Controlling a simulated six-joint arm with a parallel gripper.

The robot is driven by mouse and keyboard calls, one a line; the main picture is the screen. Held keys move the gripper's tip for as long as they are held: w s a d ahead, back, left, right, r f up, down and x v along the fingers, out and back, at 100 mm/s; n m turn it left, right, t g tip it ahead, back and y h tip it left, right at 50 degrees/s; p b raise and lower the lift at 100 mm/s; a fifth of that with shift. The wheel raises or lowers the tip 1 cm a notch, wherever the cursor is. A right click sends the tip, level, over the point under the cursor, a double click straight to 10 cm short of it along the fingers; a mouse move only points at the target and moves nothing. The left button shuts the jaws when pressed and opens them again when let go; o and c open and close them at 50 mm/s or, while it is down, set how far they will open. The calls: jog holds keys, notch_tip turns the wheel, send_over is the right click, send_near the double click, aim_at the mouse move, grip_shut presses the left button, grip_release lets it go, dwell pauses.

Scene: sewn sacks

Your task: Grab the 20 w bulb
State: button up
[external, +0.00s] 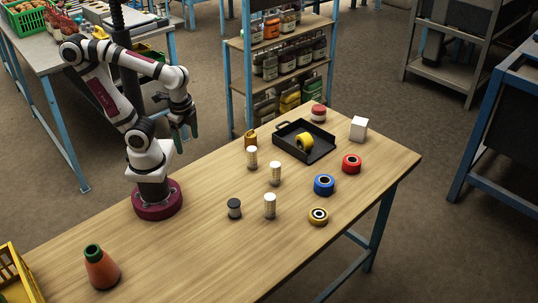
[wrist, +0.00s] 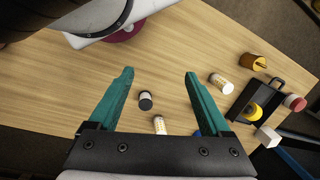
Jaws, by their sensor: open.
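My gripper (external: 186,136) is open and empty, raised above the table near my base. Its teal fingers are spread in the wrist view (wrist: 159,73).
A dark-capped grey spool (external: 234,208) stands near the bulbs. A black tray (external: 318,146) holds a yellow roll (external: 305,142). Blue (external: 324,184), red (external: 352,163) and gold (external: 318,216) rolls, a white cube (external: 358,128) and an orange-brown cone (external: 101,266) stand around.

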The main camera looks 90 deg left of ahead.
jog(key=m+t+y, duration=0.8)
jog(key=m+t, duration=0.1)
jog(key=m, duration=1.2)
send_near(265, 200)
jog(key=x, duration=0.9)
jog(key=shift+w, duration=0.1)
jog(key=x, duration=0.6)
jog(key=shift+w, duration=0.1)
jog(key=shift+d, duration=0.1)
grip_shut()
